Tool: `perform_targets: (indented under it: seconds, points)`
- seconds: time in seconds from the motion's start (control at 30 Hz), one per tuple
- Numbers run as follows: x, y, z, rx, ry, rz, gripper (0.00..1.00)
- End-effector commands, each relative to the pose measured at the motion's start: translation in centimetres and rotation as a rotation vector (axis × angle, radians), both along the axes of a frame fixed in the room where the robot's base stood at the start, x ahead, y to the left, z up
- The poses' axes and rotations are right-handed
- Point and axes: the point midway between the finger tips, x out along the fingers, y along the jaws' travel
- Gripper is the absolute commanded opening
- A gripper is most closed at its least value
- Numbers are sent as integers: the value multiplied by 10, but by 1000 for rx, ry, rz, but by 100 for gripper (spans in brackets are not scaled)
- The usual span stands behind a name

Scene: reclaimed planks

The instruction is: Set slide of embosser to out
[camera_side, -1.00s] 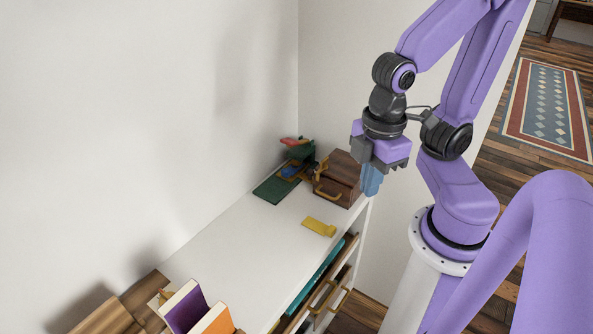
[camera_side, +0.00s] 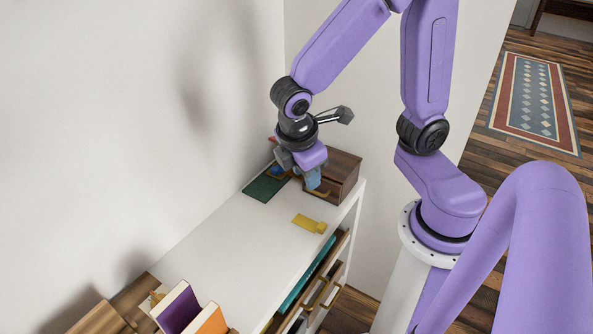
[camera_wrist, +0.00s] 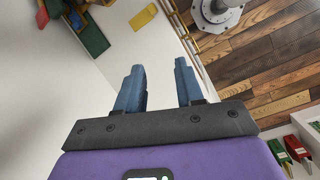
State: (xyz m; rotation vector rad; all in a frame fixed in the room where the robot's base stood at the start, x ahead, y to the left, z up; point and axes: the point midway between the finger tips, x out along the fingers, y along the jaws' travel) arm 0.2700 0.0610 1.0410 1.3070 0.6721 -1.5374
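The embosser looks to be the green device at the far end of the white cabinet top. In the side view its flat green plate (camera_side: 265,188) shows, with a small blue part and a bit of red behind my wrist; the rest is hidden. In the wrist view the green plate (camera_wrist: 90,36) is at the top left, with blue, yellow and red parts cut by the edge. I cannot make out the slide's position. My gripper (camera_side: 313,180) hovers beside and above the embosser. Its two blue fingers (camera_wrist: 158,68) are apart, with nothing between them.
A brown wooden box (camera_side: 343,171) with a handle stands close to my gripper. A yellow piece (camera_side: 309,223) lies on the cabinet top (camera_side: 245,255). Books (camera_side: 180,308) stand at the near end. Open drawers are below the right edge; a white wall is behind.

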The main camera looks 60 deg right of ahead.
Motion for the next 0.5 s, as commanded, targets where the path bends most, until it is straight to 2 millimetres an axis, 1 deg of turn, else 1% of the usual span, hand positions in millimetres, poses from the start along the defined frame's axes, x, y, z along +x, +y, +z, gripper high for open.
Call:
perform_targets:
  seconds: [0.03,0.2,0.37,0.5]
  points:
    - [15,0,-8,-51,8,5,37]
    - [62,-7,-32,-208,30,37,37]
    - [103,-19,-60,-349,65,72,37]
    - [135,-34,-87,-467,106,106,37]
